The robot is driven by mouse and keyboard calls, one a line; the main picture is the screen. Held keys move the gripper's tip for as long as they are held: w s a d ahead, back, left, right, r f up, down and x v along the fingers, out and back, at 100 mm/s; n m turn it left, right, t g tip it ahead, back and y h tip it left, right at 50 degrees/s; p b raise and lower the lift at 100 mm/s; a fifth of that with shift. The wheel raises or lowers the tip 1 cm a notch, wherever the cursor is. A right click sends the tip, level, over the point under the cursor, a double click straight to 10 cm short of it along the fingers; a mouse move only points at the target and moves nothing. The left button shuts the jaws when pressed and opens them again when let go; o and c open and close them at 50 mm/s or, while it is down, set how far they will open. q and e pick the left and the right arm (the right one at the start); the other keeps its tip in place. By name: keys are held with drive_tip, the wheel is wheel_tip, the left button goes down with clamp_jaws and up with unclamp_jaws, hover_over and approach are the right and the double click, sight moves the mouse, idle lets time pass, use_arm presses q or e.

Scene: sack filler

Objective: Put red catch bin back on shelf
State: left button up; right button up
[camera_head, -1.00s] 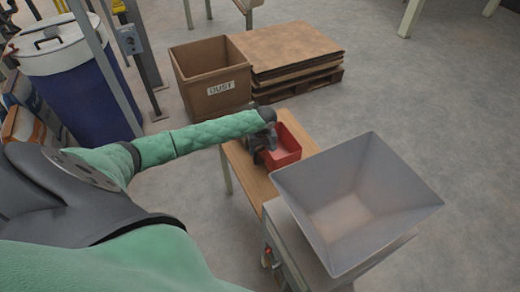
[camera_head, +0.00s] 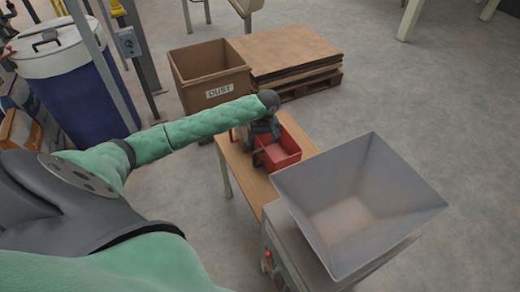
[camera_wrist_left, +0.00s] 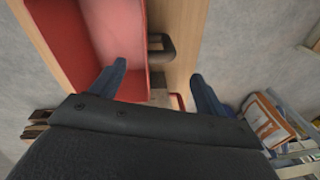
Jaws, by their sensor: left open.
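The red catch bin (camera_head: 291,155) sits upright on a narrow wooden bench (camera_head: 232,162), beside the grey hopper. Its pale red inside shows in the left wrist view (camera_wrist_left: 118,28), where a dark handle (camera_wrist_left: 160,48) sticks out from the bin's side wall. My left gripper (camera_head: 266,137) points down at the bin's left side in the head view. In the wrist view its open fingers (camera_wrist_left: 160,72) stand apart, with the handle beyond and between the tips. I cannot tell whether they touch it. No shelf is clearly visible. My right gripper is out of view.
The grey hopper (camera_head: 358,205) stands close on the right of the bench. A brown DUST box (camera_head: 208,75) and a pallet with brown sheets (camera_head: 285,55) lie behind it. A blue drum (camera_head: 75,85) stands at the left. Floor to the right is clear.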

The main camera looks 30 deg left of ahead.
use_arm(q)
drive_tip(key=shift+w+d+r+b, duration=0.1)
drive_tip(key=shift+r+b, duration=0.05)
drive_tip(key=shift+r, duration=0.9)
drive_tip(key=shift+d+r+b, duration=0.1)
drive_tip(key=shift+r+b, duration=0.05)
drive_tip(key=shift+r, duration=0.9)
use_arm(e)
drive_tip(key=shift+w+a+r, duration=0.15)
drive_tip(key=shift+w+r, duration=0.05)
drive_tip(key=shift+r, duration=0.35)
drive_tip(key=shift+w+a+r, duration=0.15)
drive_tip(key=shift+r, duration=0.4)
use_arm(q)
drive_tip(key=shift+f, duration=0.1)
